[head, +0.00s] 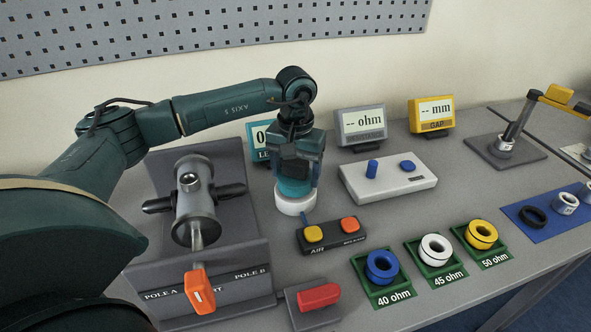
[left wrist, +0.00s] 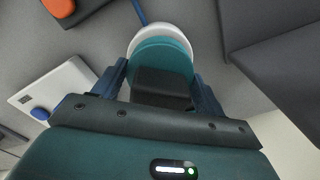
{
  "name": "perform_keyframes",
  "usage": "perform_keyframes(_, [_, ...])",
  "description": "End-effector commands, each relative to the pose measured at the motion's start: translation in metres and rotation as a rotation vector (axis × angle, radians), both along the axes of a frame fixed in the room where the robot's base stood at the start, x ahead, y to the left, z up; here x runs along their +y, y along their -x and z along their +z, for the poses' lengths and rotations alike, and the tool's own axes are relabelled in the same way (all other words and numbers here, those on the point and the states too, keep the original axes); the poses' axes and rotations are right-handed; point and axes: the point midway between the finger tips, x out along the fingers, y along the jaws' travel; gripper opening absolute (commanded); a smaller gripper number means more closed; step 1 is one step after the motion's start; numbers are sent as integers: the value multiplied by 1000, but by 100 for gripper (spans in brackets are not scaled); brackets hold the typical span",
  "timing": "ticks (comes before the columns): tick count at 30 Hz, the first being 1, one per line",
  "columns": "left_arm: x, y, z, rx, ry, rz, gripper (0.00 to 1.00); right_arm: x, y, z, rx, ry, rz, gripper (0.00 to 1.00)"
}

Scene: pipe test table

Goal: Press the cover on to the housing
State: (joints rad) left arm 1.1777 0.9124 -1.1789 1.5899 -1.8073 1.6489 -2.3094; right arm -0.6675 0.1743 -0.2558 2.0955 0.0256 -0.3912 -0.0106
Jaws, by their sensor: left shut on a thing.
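My left gripper (head: 297,178) is in the middle of the head view, pointing down and shut on a round teal piece, which looks like the cover (head: 293,188). A white round piece, which looks like the housing (head: 296,206), is directly under the cover above the table. In the left wrist view the teal cover (left wrist: 172,46) sits between the two fingers, with the rim of the white housing (left wrist: 146,36) showing beyond it. I cannot tell whether they are fully seated together. My right gripper is not in view.
An AIR button box (head: 330,236) stands just in front of the gripper. A grey pipe fixture (head: 196,215) with an orange handle is at left. A white switch box (head: 388,182) is at right. Green ohm trays (head: 438,262) hold rings. Displays (head: 361,125) stand behind.

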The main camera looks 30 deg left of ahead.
Motion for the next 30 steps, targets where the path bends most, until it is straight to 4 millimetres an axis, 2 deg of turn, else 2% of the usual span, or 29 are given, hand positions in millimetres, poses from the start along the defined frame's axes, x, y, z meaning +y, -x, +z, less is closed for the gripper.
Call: perform_keyframes(30, [0, 0, -6, 0, 0, 0, 48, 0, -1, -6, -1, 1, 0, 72])
